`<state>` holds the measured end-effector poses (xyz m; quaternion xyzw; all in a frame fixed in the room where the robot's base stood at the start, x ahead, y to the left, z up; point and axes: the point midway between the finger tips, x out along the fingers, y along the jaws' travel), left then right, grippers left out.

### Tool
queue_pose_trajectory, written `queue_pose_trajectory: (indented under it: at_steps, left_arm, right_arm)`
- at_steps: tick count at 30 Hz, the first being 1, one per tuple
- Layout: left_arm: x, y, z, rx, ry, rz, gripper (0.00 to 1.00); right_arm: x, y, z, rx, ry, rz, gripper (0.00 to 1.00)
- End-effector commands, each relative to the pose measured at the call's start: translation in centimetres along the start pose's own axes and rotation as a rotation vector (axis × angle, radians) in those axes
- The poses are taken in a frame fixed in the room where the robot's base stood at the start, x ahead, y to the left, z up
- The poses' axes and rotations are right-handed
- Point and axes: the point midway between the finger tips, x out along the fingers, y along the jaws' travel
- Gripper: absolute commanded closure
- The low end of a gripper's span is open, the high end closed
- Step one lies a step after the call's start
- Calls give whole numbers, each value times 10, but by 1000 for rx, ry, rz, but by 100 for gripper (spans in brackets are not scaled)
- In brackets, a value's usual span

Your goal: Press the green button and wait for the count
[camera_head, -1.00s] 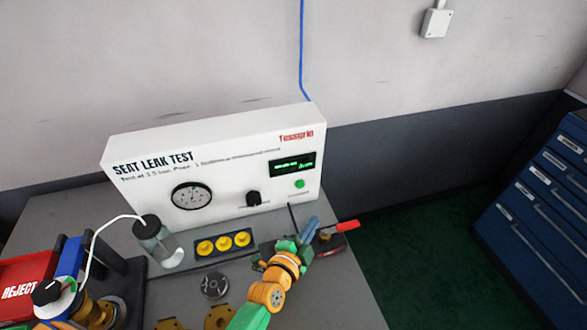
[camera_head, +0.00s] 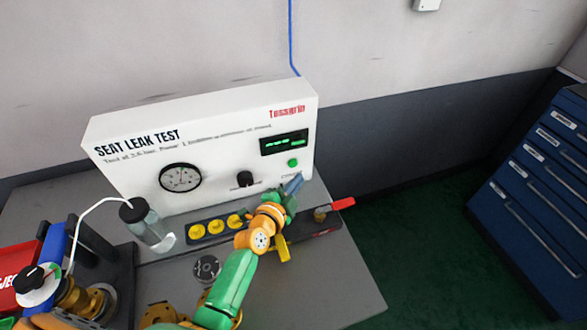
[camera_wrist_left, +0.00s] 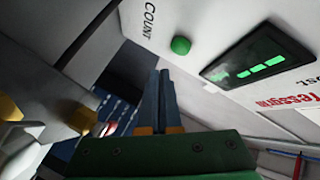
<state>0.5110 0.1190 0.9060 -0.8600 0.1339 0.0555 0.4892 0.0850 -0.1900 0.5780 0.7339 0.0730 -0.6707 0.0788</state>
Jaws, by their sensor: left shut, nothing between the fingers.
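The green button (camera_head: 293,162) sits on the lower right of the white seat leak test box (camera_head: 130,170), under a small lit green display (camera_head: 284,142). In the left wrist view the button (camera_wrist_left: 181,46) stands out beside the word COUNT, with the display (camera_wrist_left: 258,54) to its right. My left gripper (camera_head: 293,184) is shut and empty, just below and in front of the button. In the left wrist view its blue fingers (camera_wrist_left: 164,100) lie together and point toward the button, with a visible gap. The display digits are too blurred to read. My right gripper is not in view.
A gauge (camera_head: 180,177) and black knob (camera_head: 245,179) are on the box front. A clear bottle (camera_head: 147,224) with a white tube stands left on the grey table (camera_head: 345,275). A red-handled valve (camera_head: 341,204) lies right of my gripper. A blue drawer cabinet (camera_head: 530,200) stands at right.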

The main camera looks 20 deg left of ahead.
Motion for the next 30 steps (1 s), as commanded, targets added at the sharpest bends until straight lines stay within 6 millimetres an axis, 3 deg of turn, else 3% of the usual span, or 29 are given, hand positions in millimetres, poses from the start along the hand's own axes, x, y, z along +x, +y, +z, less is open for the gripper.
queue_pose_trajectory:
  at_steps: [7,30]
  left_arm:
    - [12,-8,9,0,0,0,100]
    - [13,-10,9,-1,-1,0,100]
  right_arm:
    - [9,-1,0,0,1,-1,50]
    - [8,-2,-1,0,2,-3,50]
